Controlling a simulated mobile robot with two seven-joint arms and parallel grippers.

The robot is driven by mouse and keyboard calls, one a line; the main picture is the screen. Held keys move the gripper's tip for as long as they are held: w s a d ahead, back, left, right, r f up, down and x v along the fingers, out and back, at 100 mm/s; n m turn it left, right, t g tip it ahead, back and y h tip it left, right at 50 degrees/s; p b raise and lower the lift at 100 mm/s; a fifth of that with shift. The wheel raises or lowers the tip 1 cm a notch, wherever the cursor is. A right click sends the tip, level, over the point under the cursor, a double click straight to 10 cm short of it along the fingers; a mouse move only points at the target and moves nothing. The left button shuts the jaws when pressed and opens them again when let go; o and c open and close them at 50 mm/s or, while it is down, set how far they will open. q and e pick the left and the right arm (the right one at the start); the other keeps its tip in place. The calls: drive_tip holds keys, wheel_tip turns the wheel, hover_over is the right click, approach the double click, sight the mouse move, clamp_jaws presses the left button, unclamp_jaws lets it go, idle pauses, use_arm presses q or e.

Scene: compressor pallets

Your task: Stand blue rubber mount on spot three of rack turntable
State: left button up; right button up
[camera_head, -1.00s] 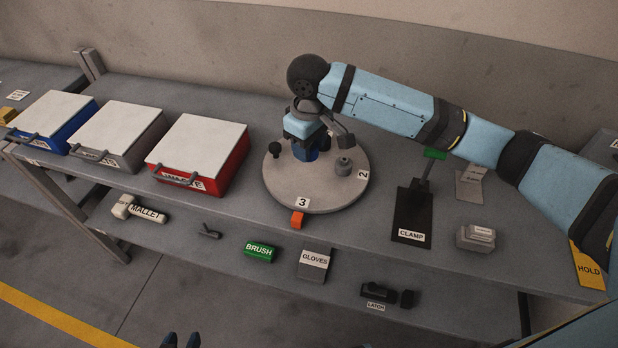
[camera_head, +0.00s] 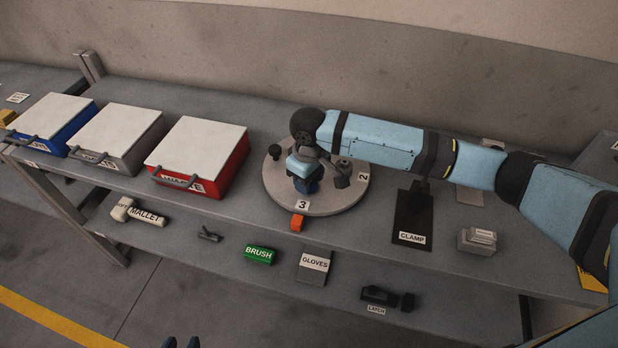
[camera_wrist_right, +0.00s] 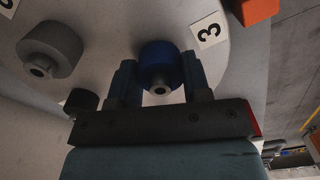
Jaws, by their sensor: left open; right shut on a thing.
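The blue rubber mount (camera_head: 308,187) is at the front of the round rack turntable (camera_head: 330,205), just behind the label 3 (camera_head: 302,204). In the right wrist view the mount (camera_wrist_right: 160,62) sits between the two fingers of my right gripper (camera_wrist_right: 160,80), close beside the 3 label (camera_wrist_right: 209,30). My right gripper (camera_head: 306,181) is shut on it, reaching in from the right. The mount looks upright, at or just above the plate; contact is hard to tell. My left gripper (camera_head: 182,342) is open and empty at the bottom edge, only its tips showing.
A red case (camera_head: 240,160) is to the left; a clamp board (camera_head: 411,215) is to the right.

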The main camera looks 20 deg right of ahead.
drive_tip(key=shift+f, duration=0.1)
drive_tip(key=o, duration=0.9)
wheel_tip(320, 180, up, 12)
drive_tip(key=shift+r, duration=0.15)
